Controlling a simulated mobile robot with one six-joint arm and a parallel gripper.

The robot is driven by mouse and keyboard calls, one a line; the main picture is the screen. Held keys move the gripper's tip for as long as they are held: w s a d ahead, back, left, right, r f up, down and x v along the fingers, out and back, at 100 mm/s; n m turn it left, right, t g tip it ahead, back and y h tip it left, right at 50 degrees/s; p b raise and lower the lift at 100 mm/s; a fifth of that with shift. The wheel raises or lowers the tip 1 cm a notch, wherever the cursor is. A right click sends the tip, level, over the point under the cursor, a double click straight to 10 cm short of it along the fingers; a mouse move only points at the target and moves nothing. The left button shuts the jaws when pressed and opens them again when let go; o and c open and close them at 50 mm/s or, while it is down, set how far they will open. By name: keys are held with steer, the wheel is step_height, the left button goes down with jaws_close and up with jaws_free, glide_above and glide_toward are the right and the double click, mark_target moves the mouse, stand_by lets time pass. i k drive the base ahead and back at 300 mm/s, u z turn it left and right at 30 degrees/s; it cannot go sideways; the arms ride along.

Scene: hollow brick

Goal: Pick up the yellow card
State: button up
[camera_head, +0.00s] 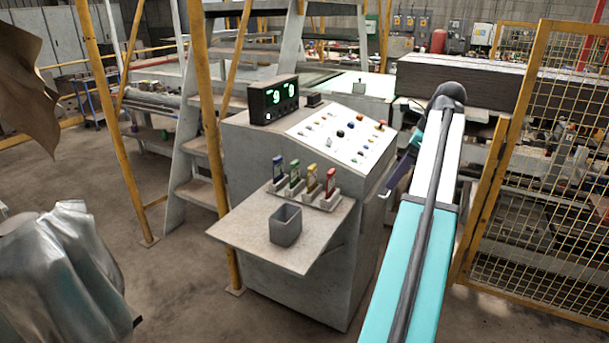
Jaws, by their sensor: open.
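The yellow card (312,176) stands upright in a slot of a grey holder on the sloped shelf of a grey control cabinet. It is between the green card (295,175) and the red card (331,180); a blue card (278,168) stands at the left end. A grey open-topped cup (286,225) stands on the shelf in front of the holder. My gripper (390,190) shows only as a small dark shape beside the cabinet's right side, partly hidden behind my arm. It is open, right of the cards and apart from them; its fingertips are hard to make out.
The cabinet's button panel (342,130) and a display box (273,99) rise behind the cards. A yellow post (212,130) and grey steps (196,120) stand left of the cabinet. A yellow mesh fence (545,180) is at right. Open floor lies at left.

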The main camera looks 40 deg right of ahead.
mark_target(312, 176)
steer(key=i, duration=0.95)
steer(key=u, duration=0.05)
